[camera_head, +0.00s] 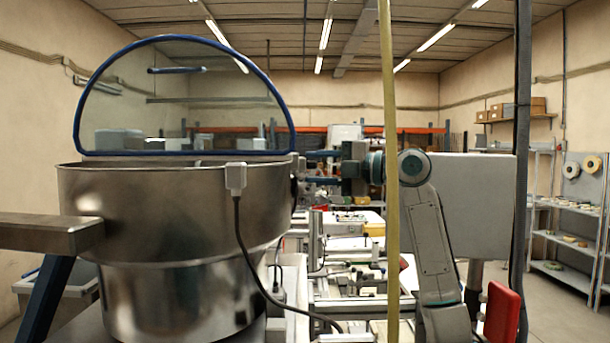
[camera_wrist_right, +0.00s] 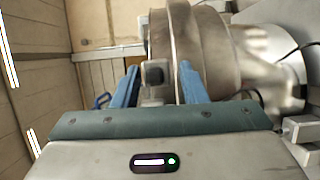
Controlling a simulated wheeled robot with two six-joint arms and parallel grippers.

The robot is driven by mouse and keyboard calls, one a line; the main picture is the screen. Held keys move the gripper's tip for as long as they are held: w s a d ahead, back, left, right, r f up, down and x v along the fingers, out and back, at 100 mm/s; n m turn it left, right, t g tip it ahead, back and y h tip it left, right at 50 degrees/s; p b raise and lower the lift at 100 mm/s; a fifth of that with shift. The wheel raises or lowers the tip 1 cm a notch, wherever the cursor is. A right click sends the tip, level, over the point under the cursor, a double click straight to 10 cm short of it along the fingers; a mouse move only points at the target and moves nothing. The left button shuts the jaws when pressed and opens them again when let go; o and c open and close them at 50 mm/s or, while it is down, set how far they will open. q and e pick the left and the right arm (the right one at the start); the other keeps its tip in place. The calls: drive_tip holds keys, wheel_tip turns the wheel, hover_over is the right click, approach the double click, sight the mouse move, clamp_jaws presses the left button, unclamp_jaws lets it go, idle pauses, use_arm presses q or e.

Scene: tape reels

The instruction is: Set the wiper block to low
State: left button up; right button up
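A large steel bowl (camera_head: 170,205) stands at the left in the head view; its curved wall also fills the upper middle of the right wrist view (camera_wrist_right: 205,50). A small block with a dark round face (camera_wrist_right: 155,73), likely the wiper block, shows at the bowl's wall in the wrist view. My right gripper (camera_head: 312,167) points left at the bowl's right side. In the wrist view its two blue fingers (camera_wrist_right: 158,75) are apart, one on each side of the block, with gaps visible. Whether the block is high or low cannot be told. My left gripper is not in view.
A clear guard with a blue rim (camera_head: 185,100) rises behind the bowl. A grey sensor box (camera_head: 236,178) with a cable hangs on the bowl's front. A yellow post (camera_head: 389,90) and a dark post (camera_head: 522,120) stand in front. Shelves (camera_head: 565,235) are at the right.

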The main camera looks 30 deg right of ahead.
drive_tip(key=b+v, duration=0.2)
drive_tip(key=v, duration=0.5)
drive_tip(key=shift+s+d+b, duration=0.2)
drive_tip(key=shift+s+b, duration=0.05)
drive_tip(key=shift+b, duration=0.05)
